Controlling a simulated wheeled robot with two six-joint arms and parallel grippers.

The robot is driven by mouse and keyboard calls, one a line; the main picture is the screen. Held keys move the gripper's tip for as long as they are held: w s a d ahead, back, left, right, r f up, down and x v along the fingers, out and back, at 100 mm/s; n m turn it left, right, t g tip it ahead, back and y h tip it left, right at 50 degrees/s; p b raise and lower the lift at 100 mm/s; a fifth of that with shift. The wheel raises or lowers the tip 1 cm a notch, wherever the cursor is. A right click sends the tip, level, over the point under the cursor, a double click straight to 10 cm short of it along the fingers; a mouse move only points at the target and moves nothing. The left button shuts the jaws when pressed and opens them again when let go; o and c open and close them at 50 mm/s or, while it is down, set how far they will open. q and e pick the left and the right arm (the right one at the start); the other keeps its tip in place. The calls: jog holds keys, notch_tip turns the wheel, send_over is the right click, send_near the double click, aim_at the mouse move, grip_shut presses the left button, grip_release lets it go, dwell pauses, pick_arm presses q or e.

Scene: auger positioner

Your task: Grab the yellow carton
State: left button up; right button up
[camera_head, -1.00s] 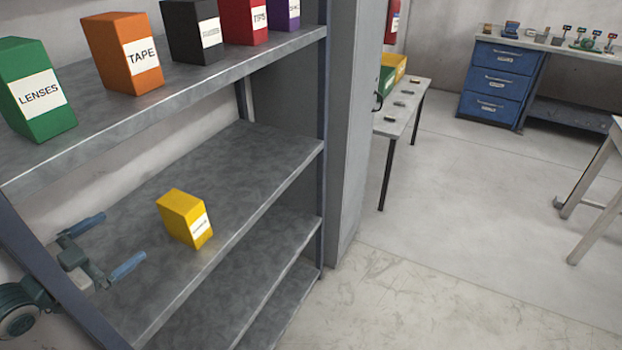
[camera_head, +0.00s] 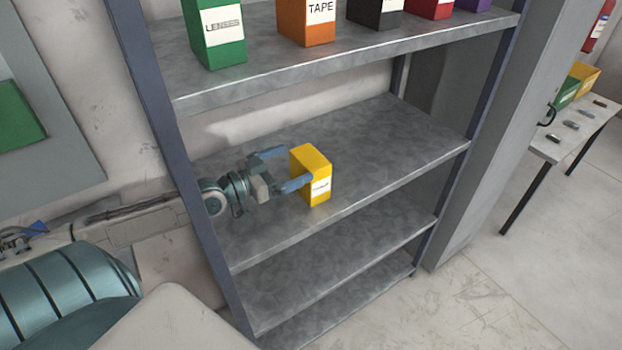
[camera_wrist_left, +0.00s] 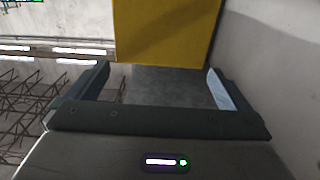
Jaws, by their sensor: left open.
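The yellow carton (camera_head: 313,172) stands upright on the middle shelf (camera_head: 400,150), a white label on its front. My left gripper (camera_head: 284,168) reaches in from the left, its blue fingers open and pointing at the carton. In the head view the nearer fingertip overlaps the carton's left edge; I cannot tell if it touches. In the left wrist view the yellow carton (camera_wrist_left: 165,30) fills the top middle, ahead of the open left gripper (camera_wrist_left: 160,82), with bare space between the fingers. My right gripper is not in view.
The upper shelf (camera_head: 370,52) holds a green LENSES box (camera_head: 216,40), an orange TAPE box (camera_head: 305,25) and several others. The rack's blue left post (camera_head: 160,110) stands close to my left arm. The middle shelf is clear right of the carton.

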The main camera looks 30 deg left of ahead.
aim_at(320, 153)
pick_arm(q)
jog(key=shift+b+x, duration=0.6)
jog(key=shift+x, duration=0.5)
jog(key=shift+f+x, duration=0.15)
jog(key=shift+x, duration=0.85)
jog(key=shift+f+x, duration=0.1)
jog(key=shift+x, duration=0.9)
jog(key=shift+c, duration=0.4)
jog(key=c, duration=1.1)
